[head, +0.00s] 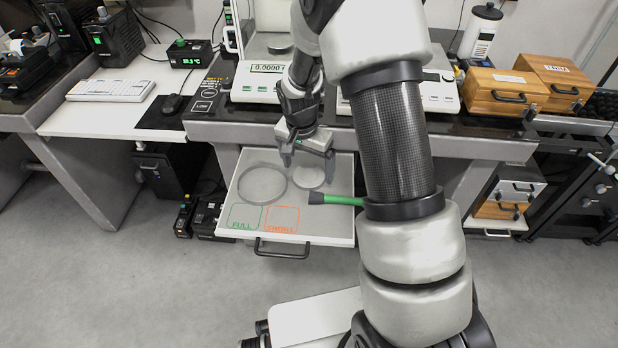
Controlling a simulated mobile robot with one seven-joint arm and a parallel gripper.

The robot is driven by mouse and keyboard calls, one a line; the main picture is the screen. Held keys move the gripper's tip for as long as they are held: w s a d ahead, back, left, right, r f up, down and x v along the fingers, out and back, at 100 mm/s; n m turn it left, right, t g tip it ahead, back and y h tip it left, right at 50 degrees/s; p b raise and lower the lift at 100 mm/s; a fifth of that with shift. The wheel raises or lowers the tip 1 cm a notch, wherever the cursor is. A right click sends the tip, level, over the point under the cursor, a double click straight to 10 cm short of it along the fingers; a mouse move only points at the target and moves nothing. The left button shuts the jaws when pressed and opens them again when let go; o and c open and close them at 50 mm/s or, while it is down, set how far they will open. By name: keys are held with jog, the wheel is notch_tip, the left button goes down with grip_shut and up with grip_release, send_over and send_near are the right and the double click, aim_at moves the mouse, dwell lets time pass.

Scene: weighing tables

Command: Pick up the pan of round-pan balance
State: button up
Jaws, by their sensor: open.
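A balance (267,69) with a lit display and clear shield panels stands on the dark bench at upper centre. A round grey pan (280,48) shows inside it, partly hidden by my arm. My gripper (307,160) is open and empty, pointing down over the back of a pulled-out drawer (336,215) below the bench. In the drawer lie a large round grey disc (263,186) at left and a smaller round one (309,177) just below my fingers. I cannot tell whether the fingers touch it.
A green-handled brush (340,200) lies at the drawer's right, partly behind my arm. Green and orange outlined squares (281,219) mark the drawer's front. A second balance (440,88) is mostly hidden by my arm. Wooden boxes (503,91) stand at right.

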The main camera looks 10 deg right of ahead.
jog(key=shift+w+d+f, duration=0.1)
jog(key=shift+w+f, duration=0.05)
jog(key=shift+f, duration=0.8)
jog(key=c, duration=1.1)
jog(key=shift+r, duration=0.1)
jog(key=shift+c, duration=0.2)
